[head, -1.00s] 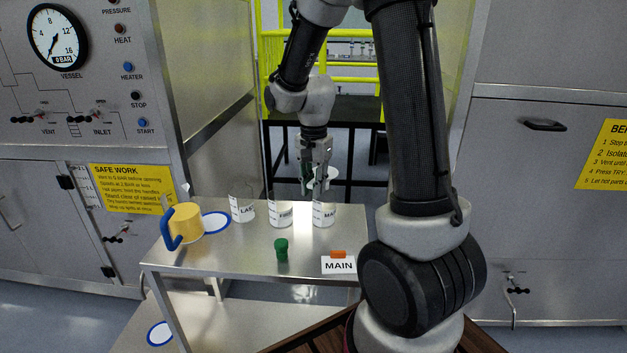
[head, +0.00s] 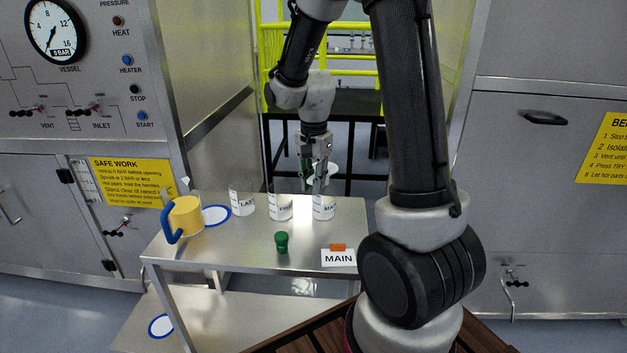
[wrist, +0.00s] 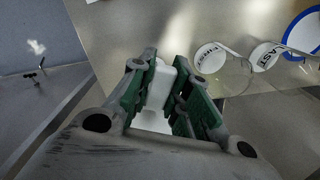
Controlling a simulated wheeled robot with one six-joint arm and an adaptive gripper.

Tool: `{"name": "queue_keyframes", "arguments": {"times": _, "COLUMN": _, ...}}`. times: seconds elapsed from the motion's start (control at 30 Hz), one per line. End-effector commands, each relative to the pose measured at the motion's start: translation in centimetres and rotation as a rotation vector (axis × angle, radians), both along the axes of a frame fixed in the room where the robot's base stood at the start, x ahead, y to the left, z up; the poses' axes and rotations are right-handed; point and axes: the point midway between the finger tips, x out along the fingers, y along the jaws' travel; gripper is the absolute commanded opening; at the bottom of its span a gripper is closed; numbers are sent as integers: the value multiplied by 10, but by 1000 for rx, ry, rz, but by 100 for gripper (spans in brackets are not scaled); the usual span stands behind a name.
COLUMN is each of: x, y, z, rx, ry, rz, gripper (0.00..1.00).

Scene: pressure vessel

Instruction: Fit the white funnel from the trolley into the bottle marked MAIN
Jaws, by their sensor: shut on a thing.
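My gripper (head: 318,187) is shut on the white funnel and hangs over the MAIN bottle (head: 324,209). In the wrist view, the funnel's white tab (wrist: 160,85) is between the green finger pads, and a pale part shows below it. In the head view, only a white edge of the funnel (head: 334,171) shows beside the fingers. The MAIN bottle is clear with a white label and stands upright on the trolley top (head: 230,257). The fingers overlap its upper part in the picture; I cannot tell whether the funnel's spout is in its neck.
The FIRST bottle (head: 281,208) and LAST bottle (head: 242,204) stand to the left. A yellow jug (head: 186,217) with a blue handle, a green stopper (head: 282,242) and a MAIN card (head: 338,258) with an orange piece are also on the trolley. The front middle is mostly clear.

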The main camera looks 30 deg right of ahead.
Motion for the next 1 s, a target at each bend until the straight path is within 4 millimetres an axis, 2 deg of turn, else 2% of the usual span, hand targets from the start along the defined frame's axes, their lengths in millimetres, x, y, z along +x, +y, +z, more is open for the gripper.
{"name": "queue_keyframes", "arguments": {"times": 0.3, "x": 0, "y": 0, "z": -1, "rx": 0, "ry": 0, "rz": 0, "gripper": 0}}
{"name": "queue_keyframes", "arguments": {"times": 0.33, "x": 0, "y": 0, "z": -1, "rx": 0, "ry": 0, "rz": 0, "gripper": 20}}
{"name": "queue_keyframes", "arguments": {"times": 0.47, "x": 0, "y": 0, "z": -1, "rx": 0, "ry": 0, "rz": 0, "gripper": 43}}
{"name": "queue_keyframes", "arguments": {"times": 0.8, "x": 0, "y": 0, "z": 1, "rx": 1, "ry": -1, "rz": 0, "gripper": 43}}
{"name": "queue_keyframes", "arguments": {"times": 0.87, "x": 0, "y": 0, "z": 6, "rx": 0, "ry": -1, "rz": 0, "gripper": 43}}
{"name": "queue_keyframes", "arguments": {"times": 1.0, "x": 1, "y": 0, "z": 30, "rx": 0, "ry": -6, "rz": 0, "gripper": 43}}
